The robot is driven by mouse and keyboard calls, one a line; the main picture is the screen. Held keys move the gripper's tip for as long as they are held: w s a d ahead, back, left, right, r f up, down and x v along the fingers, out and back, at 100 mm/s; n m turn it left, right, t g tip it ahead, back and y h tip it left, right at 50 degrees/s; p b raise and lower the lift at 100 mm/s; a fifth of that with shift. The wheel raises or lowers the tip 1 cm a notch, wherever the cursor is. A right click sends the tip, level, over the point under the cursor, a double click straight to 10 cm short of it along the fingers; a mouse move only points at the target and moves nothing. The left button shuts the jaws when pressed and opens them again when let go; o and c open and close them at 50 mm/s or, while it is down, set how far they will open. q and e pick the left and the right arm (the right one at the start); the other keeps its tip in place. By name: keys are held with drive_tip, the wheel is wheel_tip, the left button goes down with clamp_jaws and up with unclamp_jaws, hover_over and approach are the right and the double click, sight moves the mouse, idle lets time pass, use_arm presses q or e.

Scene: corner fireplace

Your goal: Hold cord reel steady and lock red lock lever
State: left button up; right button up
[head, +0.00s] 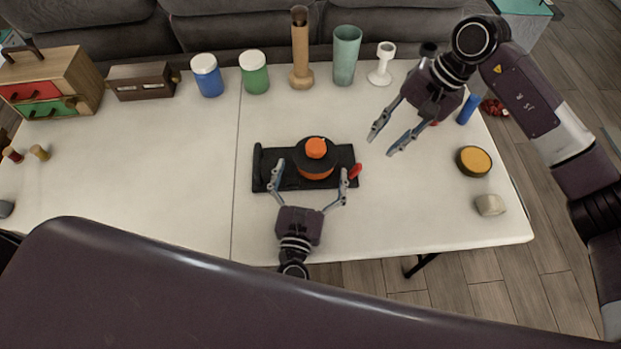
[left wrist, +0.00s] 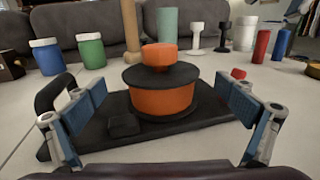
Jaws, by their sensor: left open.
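The cord reel has an orange drum, a black disc and an orange knob (head: 316,148). It sits on a black base (head: 265,172) at mid-table. In the left wrist view the drum (left wrist: 163,99) is upright ahead of the fingers. The red lock lever (head: 355,170) is at the base's right end; a bit of it shows in the left wrist view (left wrist: 238,73). My left gripper (head: 312,168) is open, its fingers either side of the reel, apart from the drum. My right gripper (head: 383,145) is open and empty, above the table to the right of the lever.
Blue (head: 207,75) and green (head: 254,72) jars, a wooden cylinder (head: 301,55), a teal cup (head: 346,55) and a white stand (head: 382,65) line the back. A yellow-topped disc (head: 474,160) and pale block (head: 490,204) are at right.

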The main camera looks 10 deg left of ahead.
use_arm(q)
drive_tip(key=shift+w, duration=2.05)
drive_tip(key=shift+c, duration=0.4)
drive_tip(key=c, duration=1.5)
drive_tip(key=shift+c, duration=0.5)
use_arm(e)
drive_tip(key=shift+c, duration=0.8)
use_arm(q)
drive_tip(key=shift+c, duration=0.2)
use_arm(e)
drive_tip(key=shift+w+d+f, duration=0.1)
drive_tip(key=shift+d, duration=0.1)
drive_tip(key=shift+c, duration=1.1)
drive_tip(key=d+f+m+y, duration=0.1)
drive_tip(key=d+m, duration=0.1)
drive_tip(key=m, duration=0.2)
drive_tip(key=w+d+f+m, duration=0.1)
drive_tip(key=d+m, duration=0.2)
drive_tip(key=w+d+f+m+g+y, duration=0.1)
drive_tip(key=d+m, duration=0.2)
drive_tip(key=m, duration=0.1)
drive_tip(key=shift+w+m+y, duration=0.1)
drive_tip(key=shift+m+y, duration=0.2)
clamp_jaws()
